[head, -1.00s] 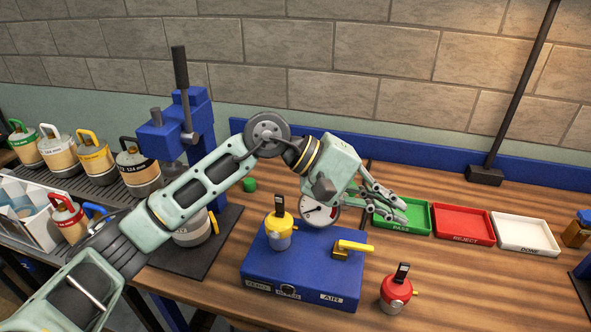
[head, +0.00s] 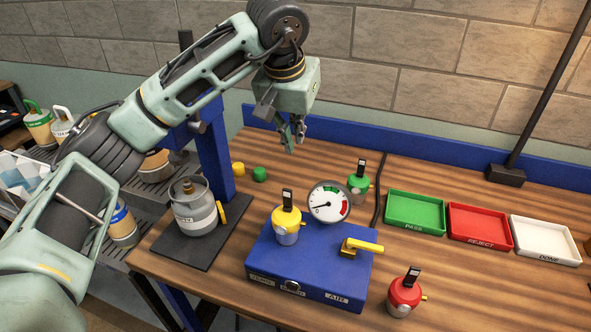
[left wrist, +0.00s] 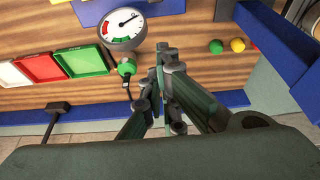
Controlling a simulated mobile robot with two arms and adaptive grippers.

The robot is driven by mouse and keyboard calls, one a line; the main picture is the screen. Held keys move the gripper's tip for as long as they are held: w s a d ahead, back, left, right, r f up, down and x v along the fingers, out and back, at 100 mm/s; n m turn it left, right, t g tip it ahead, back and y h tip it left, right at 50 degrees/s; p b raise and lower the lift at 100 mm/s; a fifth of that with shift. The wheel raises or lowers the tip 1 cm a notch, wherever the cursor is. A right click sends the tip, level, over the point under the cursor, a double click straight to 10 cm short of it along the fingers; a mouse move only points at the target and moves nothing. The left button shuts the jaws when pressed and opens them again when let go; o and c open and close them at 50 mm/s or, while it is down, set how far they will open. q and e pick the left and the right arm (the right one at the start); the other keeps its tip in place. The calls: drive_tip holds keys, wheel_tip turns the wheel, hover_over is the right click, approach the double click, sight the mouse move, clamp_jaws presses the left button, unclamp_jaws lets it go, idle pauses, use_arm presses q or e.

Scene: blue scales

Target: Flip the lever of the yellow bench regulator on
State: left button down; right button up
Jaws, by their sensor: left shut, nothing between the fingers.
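A yellow-topped regulator (head: 286,222) stands upright on a blue bench box (head: 312,262). The yellow lever (head: 363,245) is at the box's right side, near the AIR label, with its handle pointing right. A round white gauge (head: 329,202) stands behind the box's top; it also shows in the left wrist view (left wrist: 121,27). My left gripper (head: 292,141) is shut and empty, raised behind the box and apart from the regulator and lever. Its closed fingers show in the left wrist view (left wrist: 163,62). My right gripper is not in view.
A green regulator (head: 359,184) stands behind the box and a red one (head: 404,293) to its right. Green (head: 415,212), red (head: 480,226) and white (head: 545,240) trays lie at right. A grey canister (head: 195,207) stands on a dark mat at left.

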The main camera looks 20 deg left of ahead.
sight(288, 198)
use_arm(q)
wheel_tip(288, 198, down, 9)
drive_tip(key=p, duration=0.6)
drive_tip(key=shift+s+f, duration=0.2)
drive_tip(key=shift+s, duration=0.15)
